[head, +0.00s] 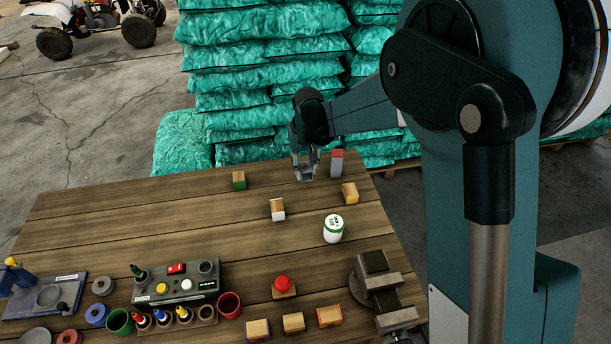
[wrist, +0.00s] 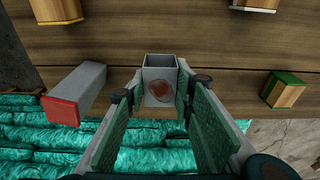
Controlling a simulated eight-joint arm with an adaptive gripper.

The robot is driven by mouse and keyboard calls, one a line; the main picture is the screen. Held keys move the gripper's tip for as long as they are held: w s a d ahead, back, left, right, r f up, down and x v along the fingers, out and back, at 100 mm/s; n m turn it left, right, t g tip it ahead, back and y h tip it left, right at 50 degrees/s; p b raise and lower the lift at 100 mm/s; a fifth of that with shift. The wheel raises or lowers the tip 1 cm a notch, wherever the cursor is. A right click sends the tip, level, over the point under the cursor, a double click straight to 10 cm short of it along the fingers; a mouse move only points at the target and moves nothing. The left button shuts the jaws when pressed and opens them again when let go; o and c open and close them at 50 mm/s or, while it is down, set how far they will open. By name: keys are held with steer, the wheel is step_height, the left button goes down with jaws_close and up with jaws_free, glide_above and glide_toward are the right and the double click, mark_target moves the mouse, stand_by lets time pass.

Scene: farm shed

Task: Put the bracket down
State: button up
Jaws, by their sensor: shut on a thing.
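My gripper (head: 305,166) is over the far edge of the wooden table, near its right end in the head view. It is shut on the bracket (wrist: 160,82), a small grey piece with an open hollow and a round reddish-brown patch. In the wrist view the bracket sits at the tips of the green-padded fingers, with the table planks beyond it. In the head view it is small and partly hidden by the fingers. I cannot tell whether it touches the table.
A grey block with a red end (head: 337,163) stands close to the right of my gripper; it also shows in the wrist view (wrist: 78,92). A green-ended block (head: 239,180), yellow-ended block (head: 350,193) and white-ended block (head: 278,210) are nearby. Teal sacks (head: 262,75) rise behind the table.

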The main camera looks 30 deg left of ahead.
mark_target(306, 175)
steer(key=shift+f, duration=1.85)
steer(key=shift+f, duration=0.1)
steer(key=o, duration=0.9)
steer(key=shift+s+d+r, duration=0.15)
steer(key=shift+r, duration=1.9)
steer(key=shift+s+d+r, duration=0.2)
steer(key=shift+r, duration=1.8)
steer(key=shift+s+d+r, duration=0.15)
steer(key=shift+r, duration=1.9)
